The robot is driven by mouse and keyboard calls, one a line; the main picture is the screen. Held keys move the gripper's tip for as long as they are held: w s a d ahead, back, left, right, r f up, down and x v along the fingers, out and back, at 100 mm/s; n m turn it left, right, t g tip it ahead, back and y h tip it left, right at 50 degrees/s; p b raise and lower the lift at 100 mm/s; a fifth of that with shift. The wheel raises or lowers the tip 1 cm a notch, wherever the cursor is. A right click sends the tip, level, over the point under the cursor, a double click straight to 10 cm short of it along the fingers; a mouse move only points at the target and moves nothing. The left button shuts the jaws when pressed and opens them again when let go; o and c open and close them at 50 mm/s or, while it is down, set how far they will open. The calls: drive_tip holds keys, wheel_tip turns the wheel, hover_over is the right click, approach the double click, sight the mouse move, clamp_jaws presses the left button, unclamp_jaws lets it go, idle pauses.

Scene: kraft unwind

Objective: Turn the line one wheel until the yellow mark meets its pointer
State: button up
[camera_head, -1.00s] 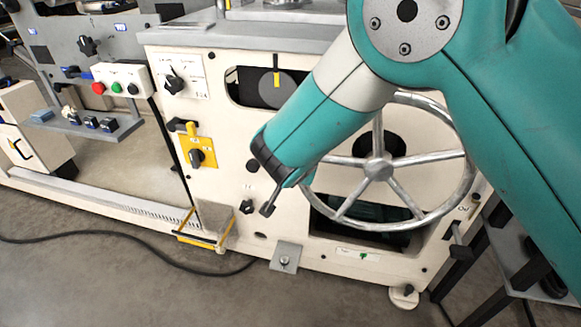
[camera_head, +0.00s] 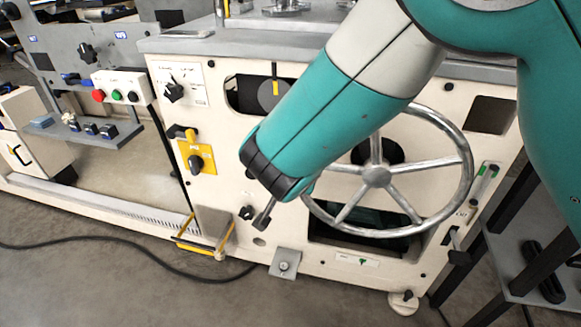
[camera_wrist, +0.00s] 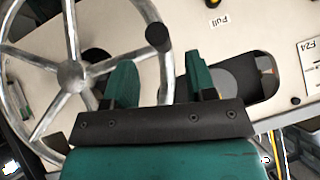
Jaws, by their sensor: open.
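A silver spoked handwheel (camera_head: 376,175) stands on the front of the cream machine, its upper left rim hidden by my arm. In the wrist view the wheel (camera_wrist: 70,75) fills the left, with a black round knob (camera_wrist: 158,38) at its rim. My gripper (camera_wrist: 161,85) is open there, green fingers apart, the knob beyond the gap between them; I cannot tell whether they touch the wheel. In the head view my gripper (camera_head: 264,215) is left of the wheel, mostly seen from behind. A yellow mark (camera_head: 275,86) shows under a black pointer (camera_head: 274,70) in the panel window.
A yellow-edged step (camera_head: 195,245) stands low at the left. A dark-legged table (camera_head: 520,260) stands at the right. A cable (camera_head: 130,245) lies on the floor.

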drive_tip(key=v, duration=1)
drive_tip(key=shift+s+r+p, duration=0.2)
drive_tip(key=shift+s+p, duration=0.05)
drive_tip(key=shift+p, duration=0.2)
drive_tip(key=s+d+r+n+g+y, duration=0.1)
drive_tip(key=s+d+n+g, duration=0.1)
drive_tip(key=d, duration=0.3)
drive_tip(key=s+d+r+n+g, duration=0.1)
drive_tip(key=s+d+g, duration=0.15)
drive_tip(key=d, duration=0.25)
drive_tip(key=s+d+r+n+g+y, duration=0.2)
drive_tip(key=s+d+r+n, duration=0.15)
drive_tip(key=s, duration=0.25)
drive_tip(key=s+d+r+n+g+y, duration=0.1)
drive_tip(key=s+d+r+n+g, duration=0.1)
drive_tip(key=s+n+g, duration=0.3)
wheel_tip(320, 180, up, 21)
drive_tip(key=s+t+p, duration=0.1)
drive_tip(key=t+p, duration=0.1)
drive_tip(key=p, duration=1.8)
drive_tip(key=shift+s+a+f+m+p, duration=0.15)
drive_tip(key=shift+s+m+p, duration=0.2)
drive_tip(key=shift+s, duration=0.05)
